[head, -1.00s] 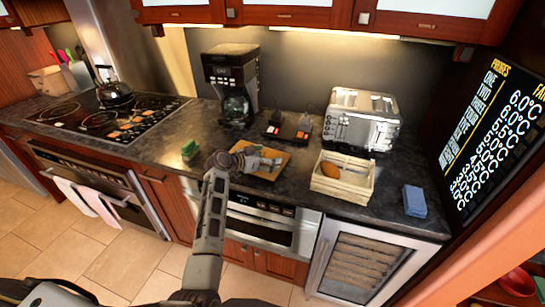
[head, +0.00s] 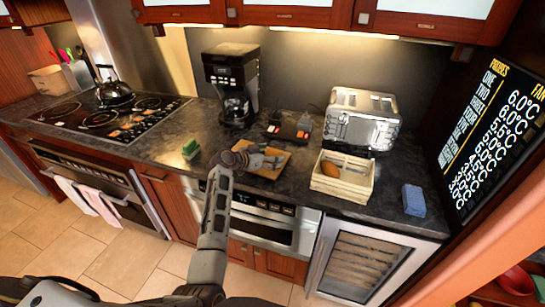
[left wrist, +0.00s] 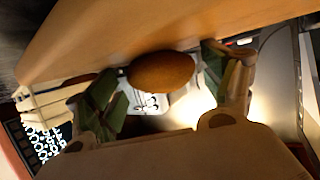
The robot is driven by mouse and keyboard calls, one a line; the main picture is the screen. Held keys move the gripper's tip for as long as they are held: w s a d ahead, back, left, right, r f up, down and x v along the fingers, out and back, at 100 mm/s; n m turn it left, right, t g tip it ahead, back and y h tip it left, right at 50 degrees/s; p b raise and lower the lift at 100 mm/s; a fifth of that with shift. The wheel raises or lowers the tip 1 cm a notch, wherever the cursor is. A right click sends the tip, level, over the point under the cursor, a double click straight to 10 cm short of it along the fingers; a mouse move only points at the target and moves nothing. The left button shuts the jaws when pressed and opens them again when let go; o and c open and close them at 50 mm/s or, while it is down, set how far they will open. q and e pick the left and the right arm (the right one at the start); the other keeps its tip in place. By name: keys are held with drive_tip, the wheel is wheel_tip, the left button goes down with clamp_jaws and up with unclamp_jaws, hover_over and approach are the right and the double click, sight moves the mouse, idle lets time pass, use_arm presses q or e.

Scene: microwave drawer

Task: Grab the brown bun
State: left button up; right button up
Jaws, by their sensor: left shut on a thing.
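In the left wrist view the brown bun (left wrist: 161,72) is an oval brown piece between the two dark green fingers of my left gripper (left wrist: 165,75). The gripper is shut on it. The wooden board (left wrist: 120,32) spans the top of that view, close to the bun. In the head view my left gripper (head: 264,159) is over the wooden cutting board (head: 268,174). My right gripper is not in view.
A pale wooden crate (head: 340,190) right of the board holds an orange-brown oval item (head: 331,169). A toaster (head: 362,120), coffee maker (head: 232,85), green sponge (head: 190,149) and blue block (head: 414,200) stand on the dark counter (head: 150,140). Counter space left of the sponge is clear.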

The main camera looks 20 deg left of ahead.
sight(270, 154)
use_arm(q)
drive_tip(key=shift+s+f, duration=0.2)
drive_tip(key=shift+f, duration=0.3)
drive_tip(key=c, duration=0.4)
drive_tip(key=shift+c, duration=0.2)
drive_tip(key=shift+w+r, duration=0.15)
drive_tip(key=shift+r, duration=0.3)
wheel_tip(270, 154, up, 8)
drive_tip(key=shift+w+f, duration=0.15)
drive_tip(key=shift+f, duration=0.1)
drive_tip(key=shift+r+b, duration=0.3)
drive_tip(key=shift+r, duration=0.75)
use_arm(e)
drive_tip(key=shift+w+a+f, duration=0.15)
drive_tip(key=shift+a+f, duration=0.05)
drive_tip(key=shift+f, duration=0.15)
